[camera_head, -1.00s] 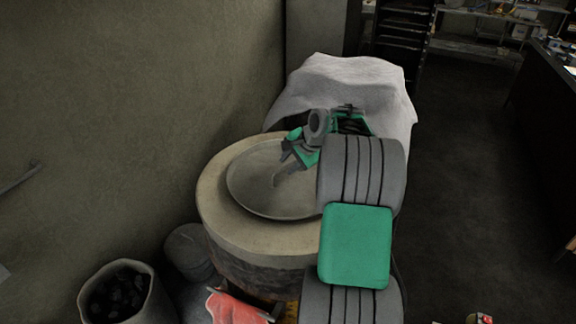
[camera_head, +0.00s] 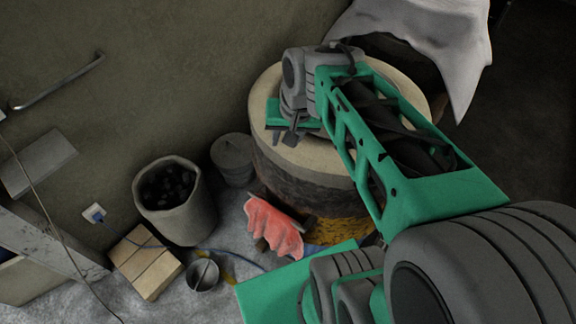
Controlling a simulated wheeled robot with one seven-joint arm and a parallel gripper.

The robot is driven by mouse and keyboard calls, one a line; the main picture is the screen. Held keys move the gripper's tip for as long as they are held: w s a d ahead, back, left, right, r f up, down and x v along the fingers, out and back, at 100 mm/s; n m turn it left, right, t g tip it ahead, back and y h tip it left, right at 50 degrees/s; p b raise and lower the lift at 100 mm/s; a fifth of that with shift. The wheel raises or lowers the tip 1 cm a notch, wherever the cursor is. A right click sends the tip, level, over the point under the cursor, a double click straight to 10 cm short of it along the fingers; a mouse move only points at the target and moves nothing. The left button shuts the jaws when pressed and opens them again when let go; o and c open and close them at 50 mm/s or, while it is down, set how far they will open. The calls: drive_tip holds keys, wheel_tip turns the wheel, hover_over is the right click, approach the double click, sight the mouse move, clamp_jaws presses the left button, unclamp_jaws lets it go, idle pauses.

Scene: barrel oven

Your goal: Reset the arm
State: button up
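My gripper (camera_head: 290,132) is at the end of my green and grey arm, over the left part of the round barrel oven's top (camera_head: 262,108). The arm crosses from the lower right and hides most of the oven's lid. The gripper's dark fingers point down and look small. I cannot tell whether they are open or shut, and no held object shows. The oven's body (camera_head: 300,185) is a dark drum with a pale rim, partly hidden by the arm.
A bin of black lumps (camera_head: 175,200), a grey lidded pot (camera_head: 233,158), a cardboard box (camera_head: 146,262) and a small metal bucket (camera_head: 203,275) stand left of the oven. A red cloth-like item (camera_head: 272,228) is at its front. A pale cloth (camera_head: 425,30) drapes behind.

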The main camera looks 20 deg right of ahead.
drive_tip(key=s+a+n+p, duration=0.3)
drive_tip(key=s+n, duration=0.1)
drive_tip(key=s, duration=0.2)
drive_tip(key=shift+s+r+g+h, duration=0.15)
drive_tip(key=shift+s+g+h, duration=0.15)
drive_tip(key=shift+s, duration=0.1)
idle(0.5)
